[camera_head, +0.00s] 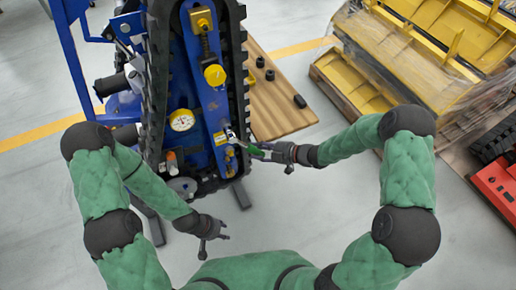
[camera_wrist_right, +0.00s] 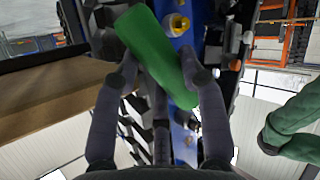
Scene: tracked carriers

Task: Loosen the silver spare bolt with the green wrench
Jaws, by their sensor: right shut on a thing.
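The green wrench (camera_head: 257,152) is held by my right gripper (camera_head: 282,153), its metal head pointing left to the lower part of the blue track frame. In the right wrist view its thick green handle (camera_wrist_right: 155,55) lies between the dark fingers of the right gripper (camera_wrist_right: 160,85). A small silver bolt (camera_head: 229,128) seems to sit at the wrench's head; whether the jaw is around it or only beside it, I cannot tell. My left gripper (camera_head: 214,230) is empty, its fingers apart, below the machine.
The tracked carrier (camera_head: 240,70) has a black track around a blue frame (camera_head: 205,85) with yellow fittings and a round gauge (camera_head: 181,120). A wooden board (camera_head: 275,110) with small black parts lies to its right. Yellow crates (camera_head: 430,50) stand at upper right.

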